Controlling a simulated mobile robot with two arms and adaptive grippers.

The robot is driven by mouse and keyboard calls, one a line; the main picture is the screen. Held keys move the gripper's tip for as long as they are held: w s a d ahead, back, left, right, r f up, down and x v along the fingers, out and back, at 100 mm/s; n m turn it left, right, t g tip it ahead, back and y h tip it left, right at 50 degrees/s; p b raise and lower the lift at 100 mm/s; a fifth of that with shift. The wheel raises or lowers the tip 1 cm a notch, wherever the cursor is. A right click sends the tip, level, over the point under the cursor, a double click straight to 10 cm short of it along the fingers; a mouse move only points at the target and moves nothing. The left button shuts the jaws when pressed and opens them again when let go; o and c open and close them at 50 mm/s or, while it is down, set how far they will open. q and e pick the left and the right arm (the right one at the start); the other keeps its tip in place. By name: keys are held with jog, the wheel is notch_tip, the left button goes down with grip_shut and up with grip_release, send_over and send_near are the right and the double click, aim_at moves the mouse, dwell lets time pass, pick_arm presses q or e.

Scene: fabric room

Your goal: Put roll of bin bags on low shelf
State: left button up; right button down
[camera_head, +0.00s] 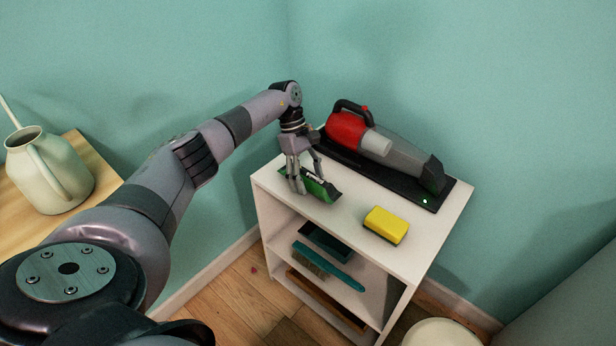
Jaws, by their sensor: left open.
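The roll of bin bags (322,190), which I take to be the green roll with a dark end, lies on the white top of the shelf unit (352,215), near its left side. My left gripper (302,182) is open and points down at the roll's left part. Its fingers overlap the roll in the picture; I cannot tell whether they touch it. They hide part of the roll. Below the top, the unit has an open shelf (345,252) and a lower level whose inside is mostly hidden. My right gripper is not in view.
A red and grey handheld vacuum (362,138) lies on a black base (425,198) along the back. A yellow sponge (386,224) is at the front right. A teal brush (330,268) and dark dustpan (326,240) occupy the open shelf. A watering can (55,175) stands left.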

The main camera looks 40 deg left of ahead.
pick_arm(q)
jog(key=shift+r, duration=0.1)
jog(key=v, duration=1.2)
dwell(0.4)
